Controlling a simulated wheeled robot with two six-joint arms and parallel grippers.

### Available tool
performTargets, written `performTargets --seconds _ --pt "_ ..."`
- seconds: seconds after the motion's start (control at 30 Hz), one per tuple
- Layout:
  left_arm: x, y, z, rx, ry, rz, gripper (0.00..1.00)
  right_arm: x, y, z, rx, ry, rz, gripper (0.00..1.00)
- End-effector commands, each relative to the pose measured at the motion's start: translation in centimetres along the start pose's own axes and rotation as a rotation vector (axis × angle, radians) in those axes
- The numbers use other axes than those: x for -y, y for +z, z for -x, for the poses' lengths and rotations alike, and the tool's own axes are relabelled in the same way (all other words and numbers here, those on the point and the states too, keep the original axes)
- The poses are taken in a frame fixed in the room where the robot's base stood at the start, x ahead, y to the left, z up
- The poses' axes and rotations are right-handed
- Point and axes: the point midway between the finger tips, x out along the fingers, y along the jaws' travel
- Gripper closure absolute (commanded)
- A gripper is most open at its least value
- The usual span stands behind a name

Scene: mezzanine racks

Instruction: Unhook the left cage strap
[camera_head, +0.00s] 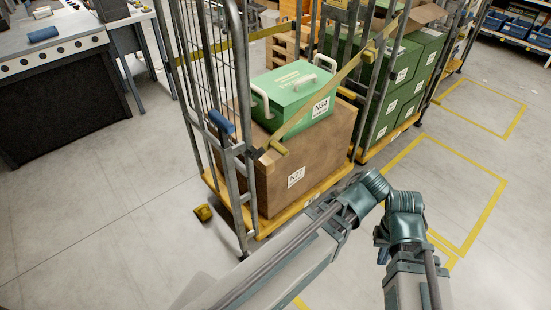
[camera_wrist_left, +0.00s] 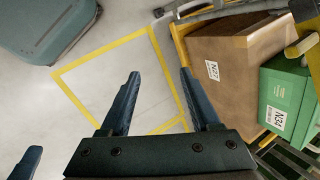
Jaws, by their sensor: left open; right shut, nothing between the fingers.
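The roll cage (camera_head: 240,190) stands left of centre in the head view. A yellow strap (camera_head: 322,98) slants across its open front, from a dark fitting (camera_head: 256,153) with a yellow tab at the left post up to the right post. My left gripper (camera_wrist_left: 160,74) is open and empty in the left wrist view, over the floor beside the cage and apart from the strap; I cannot make out its fingers in the head view. My right gripper (camera_head: 381,246) is small and dark near the bottom of the head view, shut and empty, away from the cage.
In the cage, a green case (camera_head: 292,92) sits on a brown box (camera_head: 320,150). A second cage with green boxes (camera_head: 400,95) stands behind right. A dark bench (camera_head: 65,100) is at left. Yellow floor outlines (camera_head: 487,210) mark clear floor at right.

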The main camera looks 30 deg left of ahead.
Motion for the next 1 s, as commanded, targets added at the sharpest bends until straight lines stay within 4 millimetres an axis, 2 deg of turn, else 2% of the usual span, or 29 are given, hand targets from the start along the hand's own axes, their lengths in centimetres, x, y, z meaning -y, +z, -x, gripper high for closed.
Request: performTargets --seconds 0.03,0.1,0.23,0.4,0.5,0.63,0.8,1.0 --pt "1.1 -1.0 -3.8 0.028 -0.098 -0.085 0.37 0.4 -0.3 -4.1 0.0 0.0 0.0 1.0" --pt "3.8 -1.3 -5.7 0.087 -0.238 -0.217 0.37 0.6 -0.4 -6.8 0.0 0.0 0.0 1.0" --pt "8.3 -1.8 -7.8 0.249 -0.47 -0.459 0.37 1.1 -0.7 -11.4 0.0 0.0 0.0 1.0" --pt "12.6 -2.4 -8.1 0.514 -0.686 -0.718 0.37 1.5 -0.9 -16.2 0.0 0.0 0.001 1.0" --pt "14.2 -2.7 -7.6 0.657 -0.761 -0.825 0.37 1.7 -1.1 -18.1 0.0 0.0 0.001 1.0" --pt "15.3 -3.0 -6.8 0.794 -0.814 -0.91 0.37 1.9 -1.1 -19.5 0.0 0.0 0.001 1.0" --pt "15.9 -3.1 -6.0 0.871 -0.838 -0.955 0.37 1.9 -1.2 -19.9 0.0 0.0 0.001 1.0" --pt "15.9 -3.1 -5.8 0.876 -0.839 -0.958 0.37 1.9 -1.2 -19.8 0.0 0.0 0.001 1.0"
